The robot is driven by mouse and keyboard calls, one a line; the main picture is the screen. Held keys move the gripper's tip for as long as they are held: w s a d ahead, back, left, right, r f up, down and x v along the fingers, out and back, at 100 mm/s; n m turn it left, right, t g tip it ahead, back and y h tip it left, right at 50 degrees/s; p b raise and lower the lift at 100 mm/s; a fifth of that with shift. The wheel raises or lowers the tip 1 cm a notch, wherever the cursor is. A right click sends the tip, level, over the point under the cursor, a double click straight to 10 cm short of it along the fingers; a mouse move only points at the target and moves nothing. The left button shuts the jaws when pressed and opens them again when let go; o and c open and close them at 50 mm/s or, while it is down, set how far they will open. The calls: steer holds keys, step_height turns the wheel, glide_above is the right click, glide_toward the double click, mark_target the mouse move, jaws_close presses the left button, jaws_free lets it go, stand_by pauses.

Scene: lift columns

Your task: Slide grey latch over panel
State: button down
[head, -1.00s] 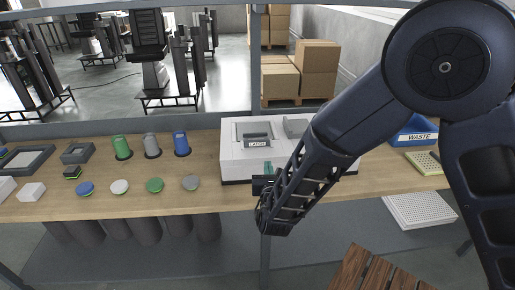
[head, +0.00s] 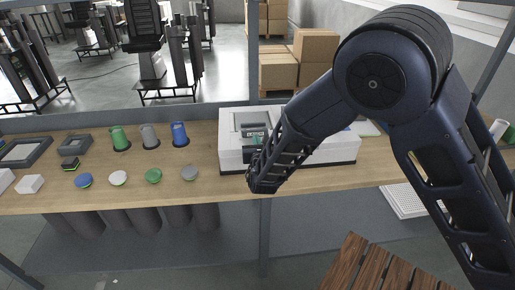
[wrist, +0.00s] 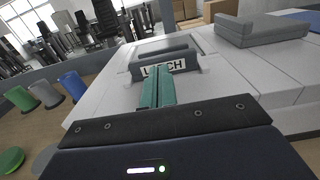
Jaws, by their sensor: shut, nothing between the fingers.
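The grey latch (wrist: 164,62), labelled "LATCH", sits on top of the white box (wrist: 110,85) in the wrist view. In the head view the latch (head: 253,132) shows on the left part of the white box (head: 232,158), partly behind my arm. My gripper (wrist: 156,82), with green fingers, is shut and empty. Its fingertips are just in front of the latch's label; whether they touch it I cannot tell. A raised grey block (wrist: 262,30) stands on the box to the right of the latch. I cannot tell which part is the panel.
Green, grey and blue cups (head: 120,139) stand left of the box on the wooden table (head: 215,196). Several round coloured discs (head: 153,175) lie before them. Dark frames (head: 25,152) lie at the far left. A metal post (head: 264,235) rises at the table's front.

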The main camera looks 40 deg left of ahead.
mark_target(255, 131)
steer(key=shift+x, duration=0.9)
steer(key=shift+x, duration=1.1)
steer(key=shift+w+a+r, duration=0.15)
steer(key=shift+w+r, duration=0.05)
steer(key=v, duration=1.4)
steer(key=shift+s+f, duration=0.15)
steer(key=shift+s, duration=0.1)
